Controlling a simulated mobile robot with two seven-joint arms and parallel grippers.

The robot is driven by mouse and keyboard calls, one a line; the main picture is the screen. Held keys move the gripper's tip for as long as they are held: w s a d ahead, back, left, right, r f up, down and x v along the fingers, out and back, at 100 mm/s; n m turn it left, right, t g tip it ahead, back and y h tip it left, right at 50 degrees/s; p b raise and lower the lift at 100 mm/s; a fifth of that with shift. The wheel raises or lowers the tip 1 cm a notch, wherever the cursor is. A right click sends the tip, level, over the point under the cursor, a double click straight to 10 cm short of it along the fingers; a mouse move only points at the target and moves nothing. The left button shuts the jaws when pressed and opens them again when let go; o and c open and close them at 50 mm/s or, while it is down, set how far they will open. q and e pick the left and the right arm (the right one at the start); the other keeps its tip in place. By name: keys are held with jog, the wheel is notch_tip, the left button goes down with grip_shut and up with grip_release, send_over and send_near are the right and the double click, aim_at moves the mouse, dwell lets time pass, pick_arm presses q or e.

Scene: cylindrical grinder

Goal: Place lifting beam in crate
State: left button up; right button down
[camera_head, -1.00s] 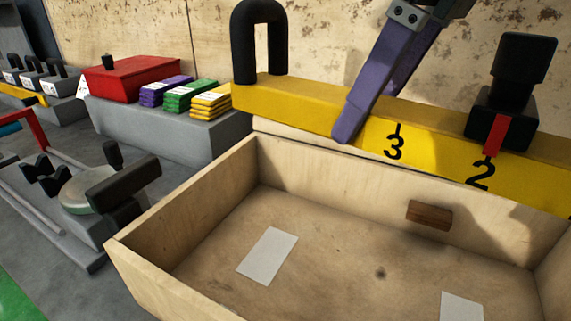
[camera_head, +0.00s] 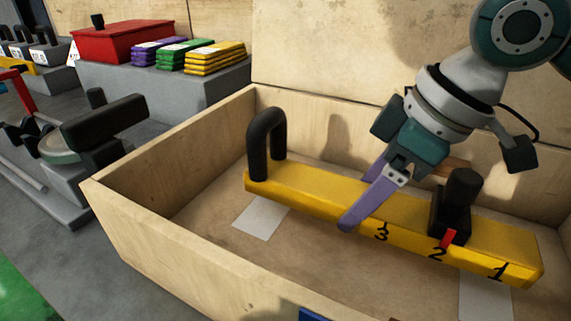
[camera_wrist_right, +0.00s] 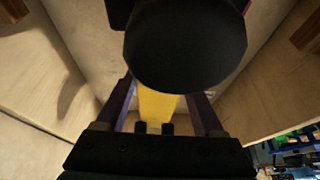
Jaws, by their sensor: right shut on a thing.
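The yellow lifting beam (camera_head: 320,196) is inside the wooden crate (camera_head: 140,212), low over the floor and lengthwise. It has a black loop handle (camera_head: 265,145) at its left end, a black slider (camera_head: 452,207) with a red pointer by the 2, and printed numbers. My right gripper (camera_head: 362,207) is shut on the beam near the 3, with purple fingers. In the right wrist view the yellow beam (camera_wrist_right: 157,107) lies between the fingers, partly hidden by a black round part. I cannot tell whether the beam touches the crate floor. My left gripper is not in view.
White patches (camera_head: 260,217) lie on the crate floor under the beam. Left of the crate are a grey block with a red box (camera_head: 118,47) and stacked purple, green and yellow pieces (camera_head: 214,58), and a fixture with black knobs (camera_head: 100,125). Crate walls surround the beam.

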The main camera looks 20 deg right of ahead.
aim_at(353, 241)
jog(key=shift+f+b, duration=0.55)
jog(key=shift+f, duration=1.7)
jog(key=shift+w, duration=0.1)
grip_release()
jog(key=shift+f, duration=0.2)
jog(key=p+v, duration=0.3)
jog(key=v, duration=0.9)
jog(key=shift+r, duration=0.15)
